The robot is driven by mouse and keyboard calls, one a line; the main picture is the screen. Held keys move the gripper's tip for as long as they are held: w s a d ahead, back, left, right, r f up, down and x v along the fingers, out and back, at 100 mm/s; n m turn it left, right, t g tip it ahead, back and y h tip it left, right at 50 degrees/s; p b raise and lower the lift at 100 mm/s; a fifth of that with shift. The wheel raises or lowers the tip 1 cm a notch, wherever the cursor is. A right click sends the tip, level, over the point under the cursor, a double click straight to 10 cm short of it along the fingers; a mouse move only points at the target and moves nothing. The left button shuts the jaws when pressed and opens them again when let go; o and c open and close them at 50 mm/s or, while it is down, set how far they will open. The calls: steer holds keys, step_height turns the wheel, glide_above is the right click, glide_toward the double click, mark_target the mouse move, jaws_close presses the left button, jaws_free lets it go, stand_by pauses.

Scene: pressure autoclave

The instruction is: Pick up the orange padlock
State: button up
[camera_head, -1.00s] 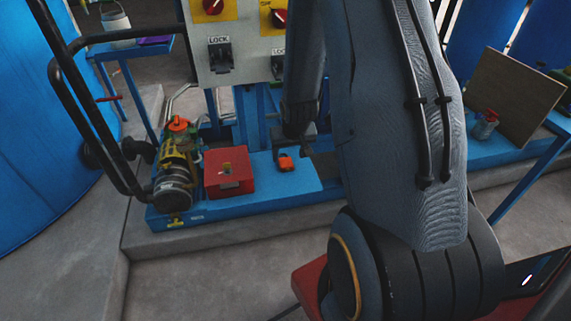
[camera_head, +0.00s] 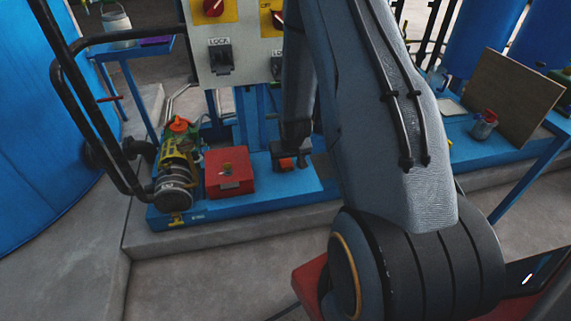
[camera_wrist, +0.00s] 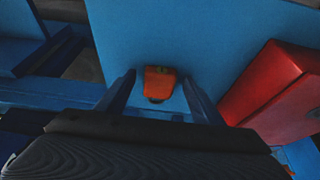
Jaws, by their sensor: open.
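The orange padlock (camera_wrist: 159,82) lies on the blue platform (camera_wrist: 215,30) in the wrist view. In the head view the padlock (camera_head: 287,163) is mostly hidden behind my gripper. My gripper (camera_wrist: 158,85) is open, with one finger on each side of the padlock in the wrist view. I see gaps between the fingers and the padlock. In the head view my gripper (camera_head: 290,160) hangs low over the platform, right of the red box. I cannot tell its exact height.
A red box (camera_head: 229,172) stands close by; it also shows in the wrist view (camera_wrist: 272,92). A pump with a motor (camera_head: 175,175) is left of the box. The control panel (camera_head: 238,50) rises behind. A board (camera_head: 513,95) leans on the right bench.

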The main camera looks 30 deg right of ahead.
steer(key=c, duration=1.3)
steer(key=shift+r, duration=0.15)
